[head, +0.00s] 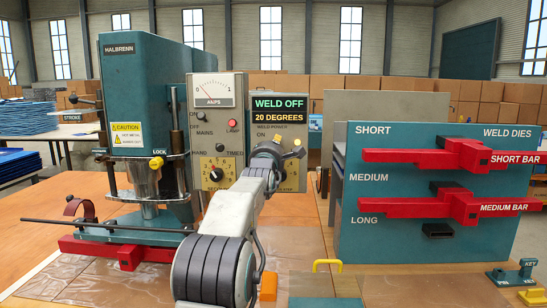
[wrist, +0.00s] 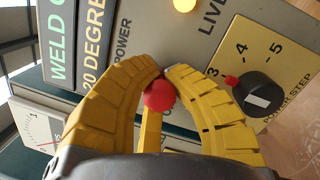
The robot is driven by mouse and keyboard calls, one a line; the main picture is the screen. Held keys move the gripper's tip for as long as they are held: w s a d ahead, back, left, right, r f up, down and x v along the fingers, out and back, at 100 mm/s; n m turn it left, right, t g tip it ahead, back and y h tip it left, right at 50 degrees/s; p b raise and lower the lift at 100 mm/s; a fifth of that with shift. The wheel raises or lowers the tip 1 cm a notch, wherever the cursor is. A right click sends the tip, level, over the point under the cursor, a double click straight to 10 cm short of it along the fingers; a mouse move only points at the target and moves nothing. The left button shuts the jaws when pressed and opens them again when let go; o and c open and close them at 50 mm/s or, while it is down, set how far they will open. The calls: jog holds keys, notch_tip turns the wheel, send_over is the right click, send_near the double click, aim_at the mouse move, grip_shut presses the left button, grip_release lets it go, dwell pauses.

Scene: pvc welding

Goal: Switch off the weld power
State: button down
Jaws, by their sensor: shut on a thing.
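The weld power panel (head: 311,98) is a grey box with a display (head: 280,106) reading "WELD OFF" and "20 DEGREES". In the head view my gripper (head: 289,147) is at this panel, below the "WELD POWER" and "ON" labels, and my arm hides the switch. In the wrist view my yellow fingers (wrist: 165,72) curve around a red ball knob (wrist: 159,95) and are shut on it, close to the panel face. The panel's "POWER" lettering (wrist: 122,40) shows beside the fingers. The lower switch position is hidden.
A power step dial (wrist: 260,95) and a lit yellow lamp (wrist: 184,4) flank the fingers. Left of the panel stand the ammeter box (head: 215,130) and the teal welding machine (head: 145,75). A teal die rack (head: 430,235) with red bars stands at right.

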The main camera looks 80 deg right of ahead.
jog(key=shift+f+h+b, duration=0.35)
jog(key=shift+h+b, duration=0.05)
jog(key=shift+b, duration=0.6)
jog(key=h+b, duration=0.1)
jog(key=b, duration=0.2)
jog(key=shift+f, duration=0.1)
jog(key=shift+h+b, duration=0.4)
jog(key=shift+b, duration=0.4)
jog(key=shift+r, duration=0.2)
jog(key=c, duration=1.1)
grip_release()
jog(key=shift+c, duration=0.2)
jog(key=shift+f, duration=0.1)
